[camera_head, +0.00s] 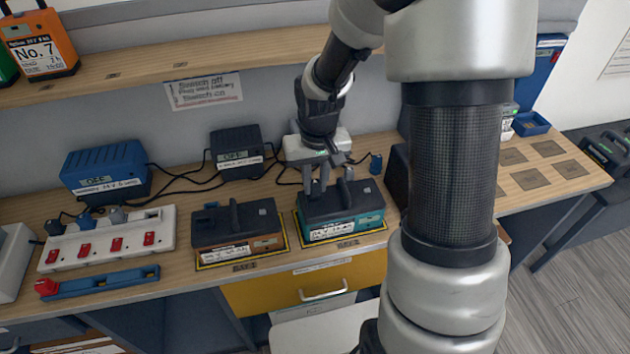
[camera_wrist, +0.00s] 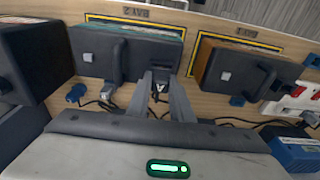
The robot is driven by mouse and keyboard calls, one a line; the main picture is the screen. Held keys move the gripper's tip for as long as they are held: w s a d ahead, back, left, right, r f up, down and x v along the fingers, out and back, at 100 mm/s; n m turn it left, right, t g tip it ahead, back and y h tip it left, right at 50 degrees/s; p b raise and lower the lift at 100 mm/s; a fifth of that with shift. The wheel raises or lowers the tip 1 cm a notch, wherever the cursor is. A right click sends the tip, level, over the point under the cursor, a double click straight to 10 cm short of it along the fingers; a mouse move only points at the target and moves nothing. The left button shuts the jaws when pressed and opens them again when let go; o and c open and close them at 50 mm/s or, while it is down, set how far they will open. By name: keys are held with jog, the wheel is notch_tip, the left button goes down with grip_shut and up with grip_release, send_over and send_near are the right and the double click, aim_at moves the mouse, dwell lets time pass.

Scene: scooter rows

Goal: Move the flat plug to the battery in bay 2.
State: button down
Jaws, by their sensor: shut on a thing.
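The battery in bay 2 (camera_head: 345,226) is teal with a dark top and handle, inside a yellow outline. It also shows at the upper left of the wrist view (camera_wrist: 90,72), beside the bay 2 label. My gripper (camera_head: 318,188) is low at this battery's left rear part in the head view. In the wrist view its fingers (camera_wrist: 160,86) are shut on a small dark piece with a pale mark (camera_wrist: 158,88), seemingly the flat plug. The fingers hide most of it. I cannot tell whether it touches the battery.
A brown battery (camera_head: 237,233) stands left of bay 2. Behind are a white charger (camera_head: 298,150), a black charger (camera_head: 236,150) and a blue charger (camera_head: 105,172) with loose cables. A blue plug (camera_head: 376,163) is behind right. A switched power strip (camera_head: 110,240) lies left.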

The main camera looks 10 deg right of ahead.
jog(key=shift+f+b, duration=0.3)
jog(key=shift+f, duration=0.2)
jog(key=c, duration=1.5)
grip_release()
jog(key=shift+r, duration=0.15)
jog(key=r, duration=0.5)
jog(key=s+r+p, duration=0.1)
jog(key=r, duration=0.5)
jog(key=s+r+p, duration=0.1)
jog(key=r, duration=0.5)
jog(key=s+r+t+p, duration=0.1)
jog(key=s+r, duration=0.3)
jog(key=s, duration=0.1)
jog(key=s+r+t+p, duration=0.1)
jog(key=s+r+p, duration=0.1)
jog(key=s+r, duration=0.2)
jog(key=s+r+t+p, duration=0.2)
jog(key=s+r, duration=0.2)
jog(key=s, duration=0.3)
jog(key=shift+s+r, duration=0.2)
